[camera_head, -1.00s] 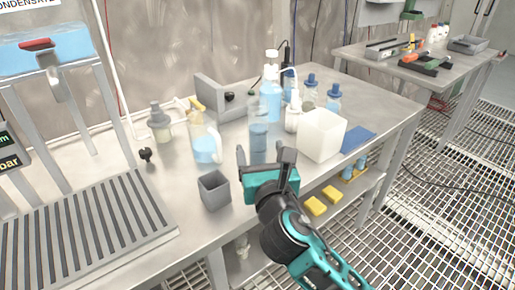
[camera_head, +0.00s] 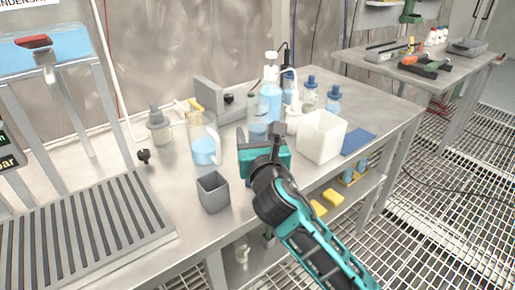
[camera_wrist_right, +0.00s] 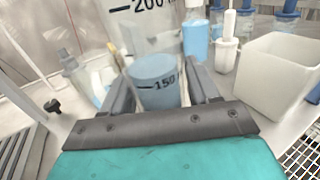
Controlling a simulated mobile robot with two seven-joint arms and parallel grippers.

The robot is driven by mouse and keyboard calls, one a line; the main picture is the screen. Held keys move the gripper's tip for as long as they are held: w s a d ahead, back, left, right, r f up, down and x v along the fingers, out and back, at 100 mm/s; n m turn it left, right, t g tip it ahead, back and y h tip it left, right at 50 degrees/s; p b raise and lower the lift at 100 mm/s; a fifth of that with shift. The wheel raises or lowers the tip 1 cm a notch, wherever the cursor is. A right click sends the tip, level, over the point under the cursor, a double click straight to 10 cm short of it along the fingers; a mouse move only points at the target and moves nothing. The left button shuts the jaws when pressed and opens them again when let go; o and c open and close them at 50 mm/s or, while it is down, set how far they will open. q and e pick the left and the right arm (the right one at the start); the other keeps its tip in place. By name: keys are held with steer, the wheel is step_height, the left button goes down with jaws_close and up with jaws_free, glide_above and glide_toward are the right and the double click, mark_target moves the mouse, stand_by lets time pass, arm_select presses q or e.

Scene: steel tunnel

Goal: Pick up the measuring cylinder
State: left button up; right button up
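The measuring cylinder (camera_head: 257,125) is clear with blue liquid and stands upright on the steel bench, its lower part hidden behind my right gripper in the head view. My right gripper (camera_head: 260,135) is in front of the cylinder. In the right wrist view its two fingers (camera_wrist_right: 162,88) are apart, one on each side of the cylinder, with a gap visible at the right finger. My left gripper is not in view.
A white square container (camera_head: 320,137) stands right of the cylinder, with wash and blue-capped bottles (camera_head: 270,95) behind. A blue-filled jug (camera_head: 204,145) and grey cup (camera_head: 213,192) stand at left. A slatted rack (camera_head: 85,225) fills the bench's left end.

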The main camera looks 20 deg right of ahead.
mark_target(256, 104)
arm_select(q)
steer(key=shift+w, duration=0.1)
arm_select(e)
steer(key=c, duration=0.8)
step_height(256, 104, up, 8)
steer(key=p, duration=0.3)
steer(key=shift+f, duration=0.15)
step_height(256, 104, up, 11)
steer(key=p, duration=0.4)
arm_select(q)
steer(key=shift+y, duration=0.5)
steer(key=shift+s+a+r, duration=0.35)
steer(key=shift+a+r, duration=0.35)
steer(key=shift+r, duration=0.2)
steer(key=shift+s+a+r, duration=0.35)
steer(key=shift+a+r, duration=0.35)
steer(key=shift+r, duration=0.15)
arm_select(e)
steer(key=shift+r, duration=0.7)
steer(key=shift+f, duration=0.1)
